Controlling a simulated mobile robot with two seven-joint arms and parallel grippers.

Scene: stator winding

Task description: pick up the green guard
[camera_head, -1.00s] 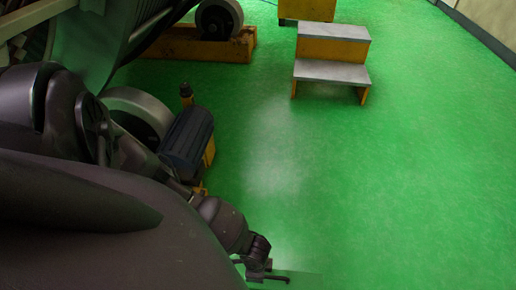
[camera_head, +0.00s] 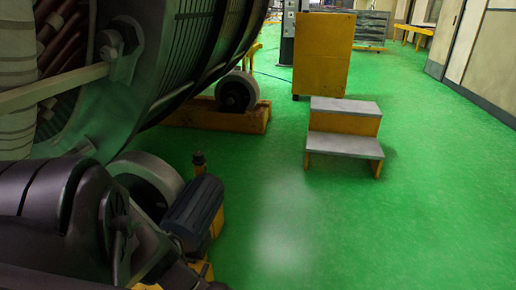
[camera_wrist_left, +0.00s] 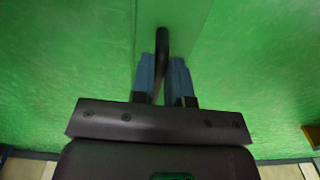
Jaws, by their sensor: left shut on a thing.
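In the left wrist view, my left gripper (camera_wrist_left: 162,72) is shut on a dark curved handle (camera_wrist_left: 161,42), which stands between its two blue finger pads. Behind the handle is a smooth, paler green panel, the green guard (camera_wrist_left: 188,24). It is hard to tell from the green floor, and its lower part is hidden by the gripper. In the head view, my left arm comes in at the lower left. Its gripper and the guard are outside that picture. My right gripper is in neither view.
A large stator (camera_head: 105,120) fills the upper left on rollers. A motor (camera_head: 193,212) stands beside the near roller (camera_head: 150,180). Grey-topped yellow steps (camera_head: 343,145) and a yellow cabinet (camera_head: 322,55) stand farther back. The green floor (camera_head: 430,210) at right is clear.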

